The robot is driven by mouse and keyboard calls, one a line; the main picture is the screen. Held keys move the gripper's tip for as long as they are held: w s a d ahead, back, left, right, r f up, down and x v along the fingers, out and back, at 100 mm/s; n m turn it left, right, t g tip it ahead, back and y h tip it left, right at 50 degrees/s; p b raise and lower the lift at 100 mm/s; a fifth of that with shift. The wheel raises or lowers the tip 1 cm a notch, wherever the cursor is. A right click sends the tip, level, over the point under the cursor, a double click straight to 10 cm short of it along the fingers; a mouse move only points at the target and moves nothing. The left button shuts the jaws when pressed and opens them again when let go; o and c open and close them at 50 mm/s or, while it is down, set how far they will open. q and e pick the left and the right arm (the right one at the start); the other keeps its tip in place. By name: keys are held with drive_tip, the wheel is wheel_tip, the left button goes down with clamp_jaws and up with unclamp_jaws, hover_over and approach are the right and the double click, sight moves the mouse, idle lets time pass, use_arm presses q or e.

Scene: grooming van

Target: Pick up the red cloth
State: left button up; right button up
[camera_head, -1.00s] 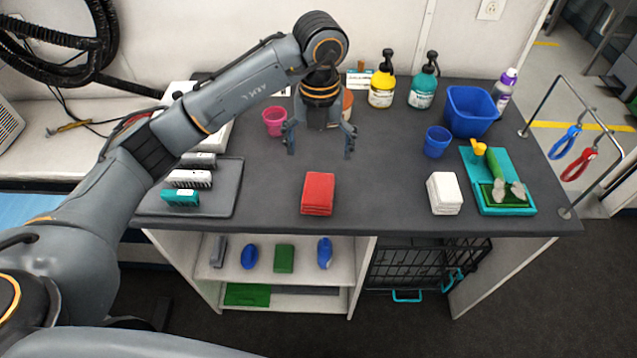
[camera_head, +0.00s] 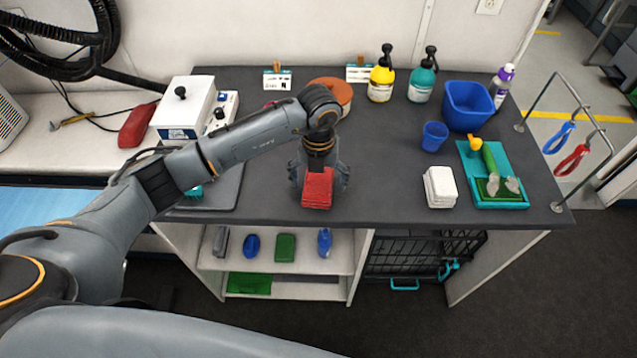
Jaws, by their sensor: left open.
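The red cloth (camera_head: 317,190) is a folded stack lying on the dark grey tabletop near its front edge. My left gripper (camera_head: 317,188) is right over it, pointing down, with one finger at the cloth's left side and one at its right. The gripper is open, and the far part of the cloth is hidden beneath it. I cannot tell whether the fingers touch the cloth. My right gripper is not in view.
A folded white cloth (camera_head: 440,187) lies to the right, beside a teal tray (camera_head: 503,196). A blue cup (camera_head: 434,136) and a blue bin (camera_head: 468,107) stand behind. A grey mat (camera_head: 226,192) lies left, partly under my arm. The tabletop between the red and white cloths is clear.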

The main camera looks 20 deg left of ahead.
use_arm(q)
drive_tip(key=c, duration=1.2)
drive_tip(key=shift+r, duration=0.15)
drive_tip(key=shift+w+r+b, duration=0.1)
drive_tip(key=shift+r+b, duration=0.4)
drive_tip(key=shift+r, duration=0.05)
drive_tip(key=shift+r+b, duration=0.4)
drive_tip(key=shift+r, duration=0.3)
drive_tip(key=s+r, duration=0.2)
drive_tip(key=r, duration=0.1)
drive_tip(key=s+r+b, duration=0.1)
drive_tip(key=s+r, duration=0.1)
drive_tip(key=shift+s+r, duration=0.35)
drive_tip(key=shift+r, duration=0.05)
drive_tip(key=s+r+b, duration=0.1)
drive_tip(key=s+r, duration=0.3)
drive_tip(key=s, duration=0.5)
drive_tip(key=shift+s+d+r, duration=0.15)
drive_tip(key=shift+s+r, duration=0.1)
